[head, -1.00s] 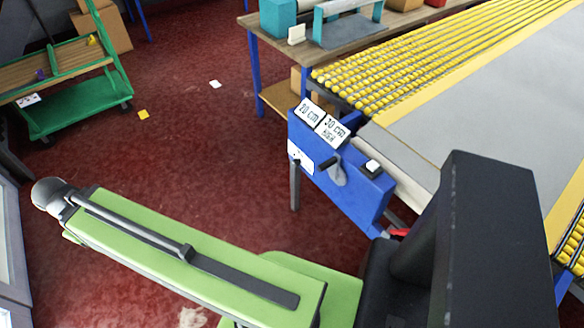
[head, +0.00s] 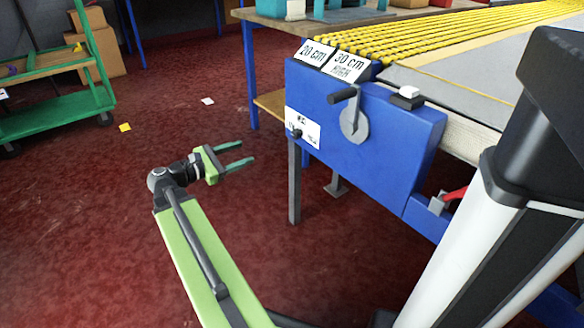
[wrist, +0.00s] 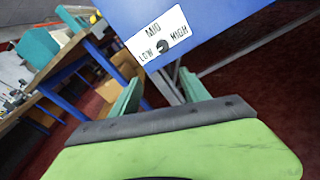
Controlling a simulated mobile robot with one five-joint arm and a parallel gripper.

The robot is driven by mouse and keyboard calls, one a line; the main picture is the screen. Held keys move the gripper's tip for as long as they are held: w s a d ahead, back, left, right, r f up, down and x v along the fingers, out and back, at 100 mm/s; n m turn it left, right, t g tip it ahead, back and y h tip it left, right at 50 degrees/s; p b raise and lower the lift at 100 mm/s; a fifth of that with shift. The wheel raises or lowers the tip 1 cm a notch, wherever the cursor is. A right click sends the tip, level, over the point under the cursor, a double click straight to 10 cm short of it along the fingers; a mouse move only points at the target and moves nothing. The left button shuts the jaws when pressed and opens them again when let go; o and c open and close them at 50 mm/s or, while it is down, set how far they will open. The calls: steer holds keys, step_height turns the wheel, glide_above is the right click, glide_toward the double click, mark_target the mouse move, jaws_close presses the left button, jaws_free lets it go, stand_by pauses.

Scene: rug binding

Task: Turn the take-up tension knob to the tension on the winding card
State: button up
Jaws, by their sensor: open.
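The tension knob (head: 297,134) is a small dark knob on a white scale plate (head: 311,139) at the left end of the blue machine housing (head: 370,140). In the wrist view the knob (wrist: 162,46) sits below MID, between LOW and HIGH; I cannot tell where it points. Two cards stand on the housing: one reads 20 cm (head: 314,53), the other, the winding card (head: 348,65), reads 30 cm with a smaller line that looks like HIGH. My gripper (head: 252,152) is open and empty, left of the knob and apart from it, fingers towards the housing.
A crank handle (head: 352,118) and a white-topped button (head: 408,96) are on the housing right of the knob. A red lever (head: 455,194) is lower right. A green cart (head: 55,120) stands at the left. Open red floor lies left of the machine.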

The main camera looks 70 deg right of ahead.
steer(key=s+d+f+b, duration=0.1)
steer(key=f, duration=0.1)
glide_toward(293, 136)
steer(key=shift+n+g+h, duration=0.3)
steer(key=shift+g, duration=0.1)
steer(key=x, duration=0.9)
steer(key=shift+s+d+f, duration=0.1)
steer(key=shift+d+f, duration=0.05)
steer(key=shift+f, duration=0.1)
